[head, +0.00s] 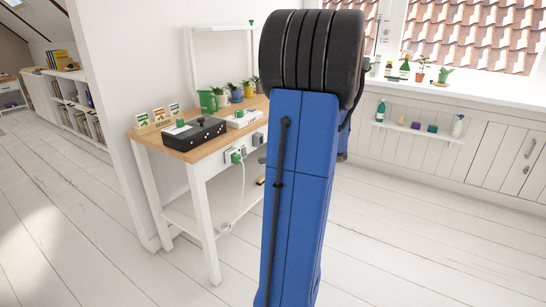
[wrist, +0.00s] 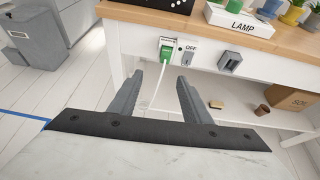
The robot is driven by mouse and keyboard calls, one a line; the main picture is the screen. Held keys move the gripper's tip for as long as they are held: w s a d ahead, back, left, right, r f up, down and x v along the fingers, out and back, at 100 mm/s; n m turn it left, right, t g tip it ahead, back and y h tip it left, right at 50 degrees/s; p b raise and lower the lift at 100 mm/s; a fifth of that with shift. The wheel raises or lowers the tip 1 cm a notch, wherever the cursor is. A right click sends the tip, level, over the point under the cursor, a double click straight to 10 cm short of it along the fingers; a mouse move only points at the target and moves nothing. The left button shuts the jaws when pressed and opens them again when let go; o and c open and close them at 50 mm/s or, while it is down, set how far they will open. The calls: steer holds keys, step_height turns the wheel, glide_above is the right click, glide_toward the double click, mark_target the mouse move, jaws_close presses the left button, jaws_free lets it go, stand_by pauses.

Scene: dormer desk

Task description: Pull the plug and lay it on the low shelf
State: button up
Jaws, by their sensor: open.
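The green plug (wrist: 166,53) sits in a white socket on the desk's front apron, with a white cord hanging down from it. It also shows in the head view (head: 236,157). My gripper (wrist: 160,78) is open and empty, below and in front of the plug and apart from it. In the head view my blue arm hides the gripper. The low shelf (wrist: 240,117) under the desk shows behind and to the right of the fingers, and its left part shows in the head view (head: 183,214).
A switch (wrist: 188,59) marked OFF and a grey holder (wrist: 229,62) are right of the plug. A small tan block (wrist: 216,104), a brown pot (wrist: 262,110) and a cardboard box (wrist: 288,99) stand on the right of the low shelf. A grey bin (wrist: 40,38) stands left.

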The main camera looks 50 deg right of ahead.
steer(key=d, duration=0.1)
glide_toward(240, 160)
steer(key=shift+m, duration=0.3)
steer(key=x, duration=0.9)
steer(key=shift+w+a, duration=0.1)
steer(key=shift+a, duration=0.05)
jaws_close()
